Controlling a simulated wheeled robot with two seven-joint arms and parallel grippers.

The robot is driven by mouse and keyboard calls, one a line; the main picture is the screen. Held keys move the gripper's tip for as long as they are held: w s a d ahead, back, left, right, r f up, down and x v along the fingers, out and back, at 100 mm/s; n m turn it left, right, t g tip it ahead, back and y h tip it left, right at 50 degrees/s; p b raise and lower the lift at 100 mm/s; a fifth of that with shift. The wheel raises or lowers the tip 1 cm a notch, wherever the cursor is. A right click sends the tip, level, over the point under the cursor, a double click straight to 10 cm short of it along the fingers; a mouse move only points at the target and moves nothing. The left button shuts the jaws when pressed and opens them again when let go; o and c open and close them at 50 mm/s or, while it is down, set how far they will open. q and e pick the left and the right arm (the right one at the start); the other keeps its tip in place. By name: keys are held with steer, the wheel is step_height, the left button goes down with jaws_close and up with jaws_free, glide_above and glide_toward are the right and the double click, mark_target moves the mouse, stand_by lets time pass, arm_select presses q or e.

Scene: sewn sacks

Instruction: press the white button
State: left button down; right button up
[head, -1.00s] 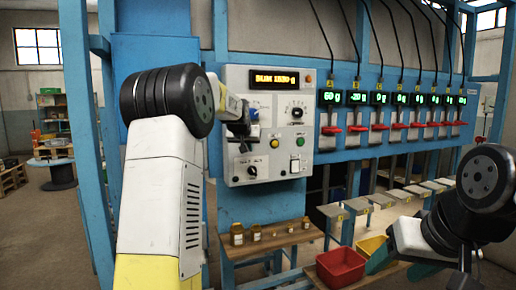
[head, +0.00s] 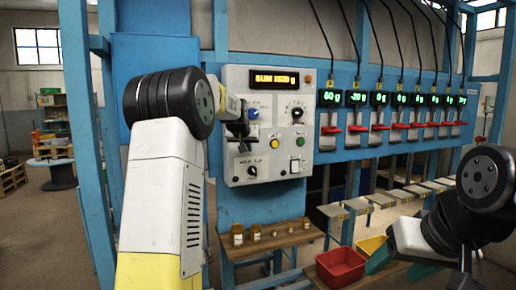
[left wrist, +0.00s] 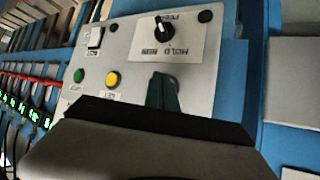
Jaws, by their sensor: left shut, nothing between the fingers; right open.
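The grey control panel (head: 236,78) stands in front of me. No round white button shows clearly. A white rocker-like piece (head: 294,166) sits below the yellow button (head: 274,143) and green button (head: 300,141); it also shows in the left wrist view (left wrist: 96,38). My left gripper (head: 241,136) is shut and empty at the panel's left side, left of the yellow button. In the left wrist view its fingers (left wrist: 163,92) cover the panel beside the yellow button, so what is behind them is hidden. I cannot tell whether they touch. My right gripper (head: 401,267) is open at the lower right.
A black knob (head: 252,171) is under my left gripper, a blue knob (head: 253,113) just above it. Several red levers (head: 379,128) line the right. Small jars (head: 255,232) stand on a wooden bench below, near a red bin (head: 340,266) and yellow bin (head: 371,245).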

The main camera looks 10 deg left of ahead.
arm_select(q)
steer(key=shift+w+a, duration=0.2)
steer(key=shift+w, duration=0.15)
stand_by(0.7)
stand_by(0.4)
steer(key=shift+s+d, duration=0.45)
steer(key=shift+s, duration=0.25)
steer(key=s+d, duration=0.1)
steer(key=s, duration=0.1)
steer(key=s+d, duration=0.1)
steer(key=s, duration=0.1)
steer(key=shift+d, duration=0.4)
stand_by(0.3)
